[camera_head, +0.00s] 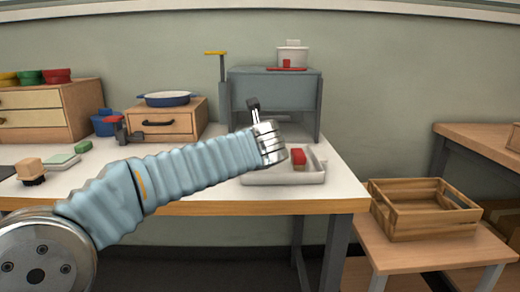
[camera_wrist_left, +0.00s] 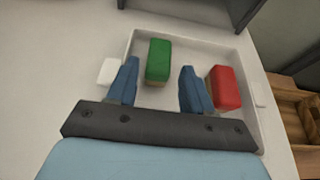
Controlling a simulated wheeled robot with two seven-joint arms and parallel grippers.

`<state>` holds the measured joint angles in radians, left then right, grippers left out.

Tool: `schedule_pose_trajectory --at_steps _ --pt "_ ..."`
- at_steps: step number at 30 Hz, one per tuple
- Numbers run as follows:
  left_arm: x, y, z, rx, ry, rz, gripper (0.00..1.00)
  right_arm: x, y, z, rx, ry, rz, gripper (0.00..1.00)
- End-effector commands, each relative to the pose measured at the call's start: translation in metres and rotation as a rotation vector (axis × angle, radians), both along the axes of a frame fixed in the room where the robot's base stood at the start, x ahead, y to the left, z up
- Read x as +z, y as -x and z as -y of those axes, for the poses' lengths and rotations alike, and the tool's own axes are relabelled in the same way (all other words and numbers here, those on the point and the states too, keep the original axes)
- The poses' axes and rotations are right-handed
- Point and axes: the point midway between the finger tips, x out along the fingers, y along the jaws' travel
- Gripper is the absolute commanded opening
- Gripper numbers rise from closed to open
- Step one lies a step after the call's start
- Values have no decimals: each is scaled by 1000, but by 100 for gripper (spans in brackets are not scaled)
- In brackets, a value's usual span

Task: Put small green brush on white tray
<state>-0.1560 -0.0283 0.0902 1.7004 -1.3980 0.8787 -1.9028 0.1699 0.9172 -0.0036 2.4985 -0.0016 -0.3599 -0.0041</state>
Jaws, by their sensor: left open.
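The white tray (camera_head: 262,181) stands at the right end of the white-topped bench; its rim also shows in the left wrist view (camera_wrist_left: 190,38). A green brush (camera_wrist_left: 158,60) lies inside the tray, left of a red brush (camera_wrist_left: 225,88). The red brush also shows in the head view (camera_head: 298,157), where my arm hides the green one. My left gripper (camera_wrist_left: 160,66) is open over the tray, its blue fingers spread on either side of the green brush, which appears just beyond them. I cannot tell whether they touch it. My right gripper is not in view.
A grey stand (camera_head: 272,90) rises behind the tray. A drawer box (camera_head: 160,120) with a blue pan (camera_head: 167,98) stands further left. A wooden crate (camera_head: 422,210) sits on a lower table at right. A tan-topped brush (camera_head: 30,170) and a pale green block (camera_head: 61,160) lie at left.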

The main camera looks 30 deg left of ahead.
Motion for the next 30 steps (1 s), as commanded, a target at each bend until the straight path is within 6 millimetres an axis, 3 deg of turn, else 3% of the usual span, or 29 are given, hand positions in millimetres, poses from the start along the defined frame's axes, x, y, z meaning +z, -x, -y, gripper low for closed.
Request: schedule_pose_trajectory --at_steps 3,9,30 --pt "10 18 11 -2 0 1 51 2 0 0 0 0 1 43" --pt "16 33 20 0 -1 0 51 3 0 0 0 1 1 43" --pt "16 33 21 0 -1 0 51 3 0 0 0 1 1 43"
